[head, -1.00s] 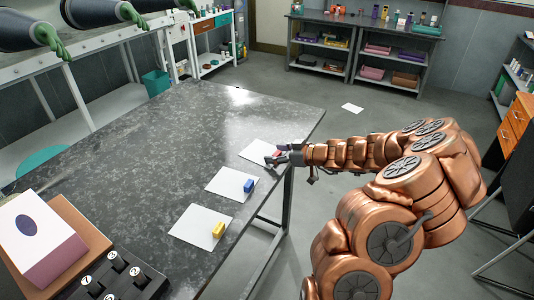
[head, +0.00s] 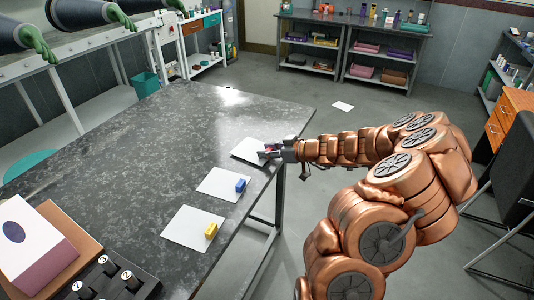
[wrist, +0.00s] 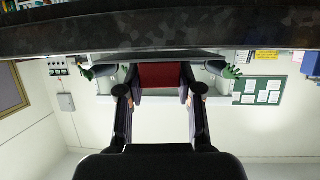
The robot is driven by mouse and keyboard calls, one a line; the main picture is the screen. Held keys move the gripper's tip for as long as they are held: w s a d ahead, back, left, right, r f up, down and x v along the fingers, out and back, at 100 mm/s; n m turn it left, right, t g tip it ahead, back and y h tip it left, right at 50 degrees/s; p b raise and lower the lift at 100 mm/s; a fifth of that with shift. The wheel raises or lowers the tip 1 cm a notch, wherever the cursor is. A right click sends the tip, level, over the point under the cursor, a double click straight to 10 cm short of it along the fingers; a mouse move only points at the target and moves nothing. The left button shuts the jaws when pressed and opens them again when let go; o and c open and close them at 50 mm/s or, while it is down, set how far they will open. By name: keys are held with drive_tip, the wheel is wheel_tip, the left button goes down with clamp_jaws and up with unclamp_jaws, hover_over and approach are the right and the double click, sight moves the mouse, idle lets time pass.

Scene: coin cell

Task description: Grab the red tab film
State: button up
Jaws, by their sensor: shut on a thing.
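The red tab film (wrist: 161,75) shows between my two fingers in the wrist view. My gripper (wrist: 160,98) is shut on it, one finger on each side. In the head view my gripper (head: 267,151) is over the right part of the farthest white sheet (head: 245,147), near the table's right edge. Only a small bit of red shows there, and the fingers hide most of it. I cannot tell whether the film is clear of the sheet.
On the grey table (head: 150,150), a blue block (head: 240,185) and a yellow block (head: 211,231) lie on two nearer white sheets. A white and purple box (head: 35,243) and a black numbered tray (head: 110,280) are at the near left. The table's middle is clear.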

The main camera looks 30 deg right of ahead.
drive_tip(key=shift+r+b, duration=0.6)
drive_tip(key=shift+r, duration=0.75)
drive_tip(key=s+a+b, duration=0.1)
drive_tip(key=s+a, duration=0.2)
drive_tip(key=s+a+b, duration=0.2)
drive_tip(key=s+a, duration=0.1)
drive_tip(key=s, duration=0.1)
drive_tip(key=s+a+r+b, duration=0.1)
drive_tip(key=s+a+b, duration=0.1)
drive_tip(key=s+a, duration=0.1)
drive_tip(key=shift+s+a, duration=0.1)
drive_tip(key=shift+s, duration=0.25)
drive_tip(key=shift+s+a+r+b, duration=0.15)
drive_tip(key=shift+s+a+b, duration=0.4)
drive_tip(key=shift+s+b, duration=0.15)
